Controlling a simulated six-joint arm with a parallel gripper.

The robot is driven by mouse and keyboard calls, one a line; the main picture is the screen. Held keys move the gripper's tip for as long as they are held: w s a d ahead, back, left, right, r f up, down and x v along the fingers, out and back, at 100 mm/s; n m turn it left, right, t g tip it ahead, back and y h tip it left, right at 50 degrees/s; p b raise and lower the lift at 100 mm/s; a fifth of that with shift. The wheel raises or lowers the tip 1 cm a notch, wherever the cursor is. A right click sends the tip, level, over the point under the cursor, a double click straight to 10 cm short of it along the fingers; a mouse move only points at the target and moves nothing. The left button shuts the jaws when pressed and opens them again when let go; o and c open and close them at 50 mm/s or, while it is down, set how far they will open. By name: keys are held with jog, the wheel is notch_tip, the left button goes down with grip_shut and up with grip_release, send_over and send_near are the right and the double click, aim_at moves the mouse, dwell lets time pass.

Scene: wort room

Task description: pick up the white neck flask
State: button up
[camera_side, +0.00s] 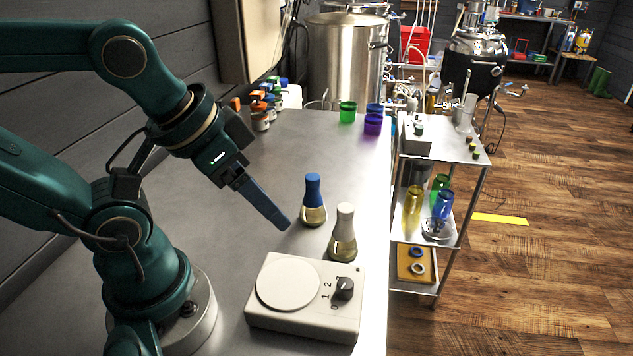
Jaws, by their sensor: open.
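The white neck flask (343,234) stands upright on the metal table, just behind the stirrer plate. It has a white neck and a clear lower body with yellowish liquid. A similar flask with a blue neck (313,202) stands just behind it and to its left. My gripper (282,222) is left of both flasks, pointing down and to the right, above the table. It is open and holds nothing. From this side its fingers overlap, so the gap between them is hidden. I cannot tell its exact distance from the blue neck flask.
A white stirrer plate (330,315) with a dial sits in front of the white neck flask. Green (348,112) and purple (373,124) cups and several small capped bottles (262,112) stand at the back. A metal cart (450,150) stands right of the table edge. The table's middle is clear.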

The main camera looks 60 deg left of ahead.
jog(key=a+m+g+y, duration=0.2)
jog(key=a+m+y, duration=0.2)
jog(key=a+m, duration=0.2)
jog(key=m+y, duration=0.7)
jog(key=m, duration=0.5)
send_over(346, 222)
jog(key=s+a, duration=0.1)
jog(key=a, duration=0.4)
notch_tip(346, 222, down, 3)
jog(key=d+f+m+t, duration=0.1)
jog(key=w+d+f+m+t, duration=0.1)
jog(key=f+m, duration=0.1)
jog(key=shift+w+d+f+y, duration=0.15)
jog(key=shift+w+d+y, duration=0.05)
jog(key=shift+d+y, duration=0.1)
jog(key=d+f+m, duration=0.1)
jog(key=f+m, duration=0.1)
jog(key=d+f+m+t, duration=0.1)
jog(key=f, duration=0.1)
jog(key=shift+s+d, duration=0.3)
jog(key=shift+x, duration=2.45)
